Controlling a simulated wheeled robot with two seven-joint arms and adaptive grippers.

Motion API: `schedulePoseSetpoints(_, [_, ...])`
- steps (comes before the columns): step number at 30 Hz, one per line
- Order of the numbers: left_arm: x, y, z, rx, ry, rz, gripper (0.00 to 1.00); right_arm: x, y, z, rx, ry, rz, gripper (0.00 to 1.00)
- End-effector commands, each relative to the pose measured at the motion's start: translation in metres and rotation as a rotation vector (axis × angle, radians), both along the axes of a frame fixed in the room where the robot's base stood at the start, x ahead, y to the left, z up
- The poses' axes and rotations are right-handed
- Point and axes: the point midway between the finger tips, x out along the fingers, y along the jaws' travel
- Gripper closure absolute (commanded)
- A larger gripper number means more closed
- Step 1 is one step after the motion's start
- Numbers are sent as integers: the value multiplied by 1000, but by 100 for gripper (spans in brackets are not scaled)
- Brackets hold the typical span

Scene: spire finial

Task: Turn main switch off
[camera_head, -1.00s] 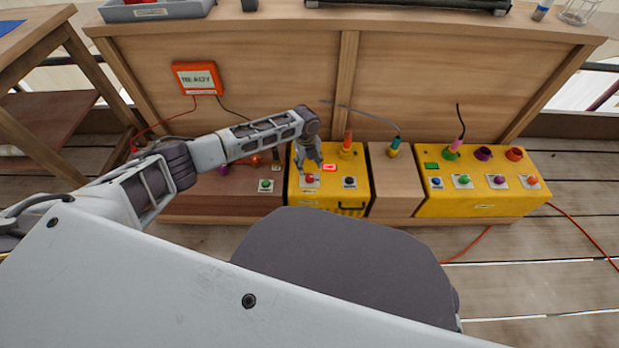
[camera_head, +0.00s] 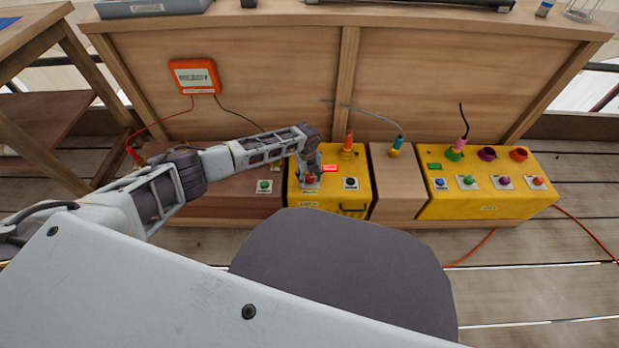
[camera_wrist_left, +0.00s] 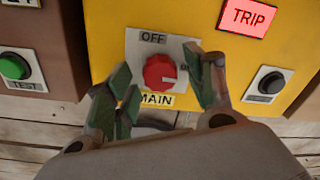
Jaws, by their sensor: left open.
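The main switch (camera_wrist_left: 160,72) is a round red knob on a pale plate, with OFF printed above it and MAIN below. Its white pointer mark points to the right in the left wrist view, not up at OFF. It sits on the front of the yellow box (camera_wrist_left: 110,30), and the knob also shows small in the head view (camera_head: 310,178). My left gripper (camera_head: 310,181) is open, with its green-padded fingers on either side of the knob in the left wrist view (camera_wrist_left: 158,68). I cannot tell whether the pads touch it. My right gripper is not in view.
A lit red TRIP sign (camera_wrist_left: 249,17) is right of the switch, above a black knob (camera_wrist_left: 268,83). A green TEST button (camera_wrist_left: 15,67) is on the brown box at left. An orange display (camera_head: 194,77) hangs on the wooden panel. Another yellow box (camera_head: 488,206) stands right.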

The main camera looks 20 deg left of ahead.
Motion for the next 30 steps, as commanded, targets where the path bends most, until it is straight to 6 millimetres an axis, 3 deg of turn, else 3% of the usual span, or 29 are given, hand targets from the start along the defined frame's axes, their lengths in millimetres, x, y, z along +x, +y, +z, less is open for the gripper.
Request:
schedulePoseSetpoints(9, [0, 0, -1, 0, 0, 0, 46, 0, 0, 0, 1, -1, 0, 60])
schedulePoseSetpoints(20, [0, 0, -1, 0, 0, 1, 92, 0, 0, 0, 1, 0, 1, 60])
schedulePoseSetpoints(30, [0, 0, 0, 0, 2, 31, 92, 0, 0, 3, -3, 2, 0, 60])
